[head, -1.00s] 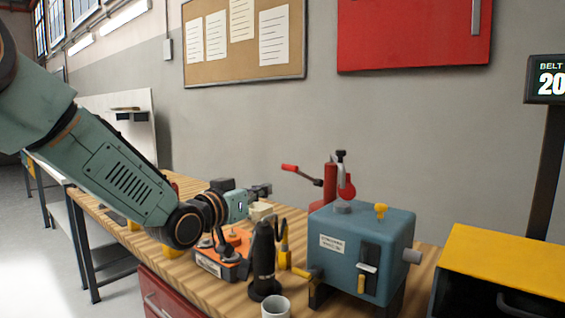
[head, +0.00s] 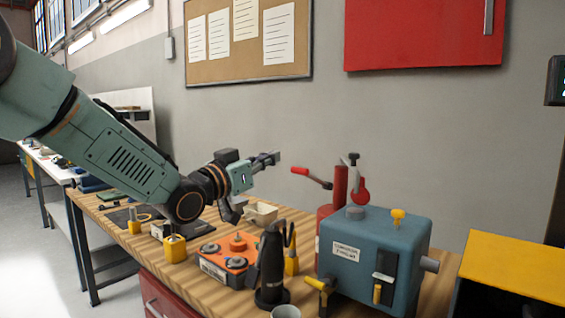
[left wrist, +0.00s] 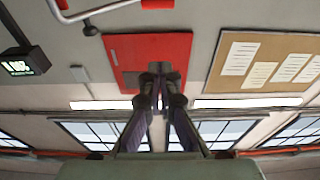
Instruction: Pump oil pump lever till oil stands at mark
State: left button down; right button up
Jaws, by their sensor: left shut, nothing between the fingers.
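The oil pump lever (head: 312,177) is a metal bar with a red grip, reaching left from a red pump body (head: 328,230). The pump stands behind a blue tank (head: 365,250). A dark upright gauge (head: 385,266) is on the tank's front; its oil level and mark are too small to read. My left gripper (head: 277,158) is shut and empty, left of the red grip and slightly higher, apart from it. Its closed fingers (left wrist: 158,75) show in the left wrist view, where a bar with a red grip (left wrist: 157,4) crosses the top edge. My right gripper is out of view.
A yellow-topped cabinet (head: 515,265) stands at right. The air above the bench around the lever is clear.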

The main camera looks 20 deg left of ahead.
pick_arm(q)
jog(key=w+d+f, duration=0.2)
jog(key=w+d, duration=0.1)
jog(key=w, duration=0.5)
jog(key=shift+f, duration=0.35)
jog(key=shift+w+d, duration=0.2)
notch_tip(320, 180, down, 9)
jog(key=s+t+b, duration=0.2)
jog(key=b, duration=0.8)
jog(key=shift+s+a+t+h, duration=0.2)
jog(key=shift+a+t+h, duration=0.1)
jog(key=shift+a+h, duration=0.15)
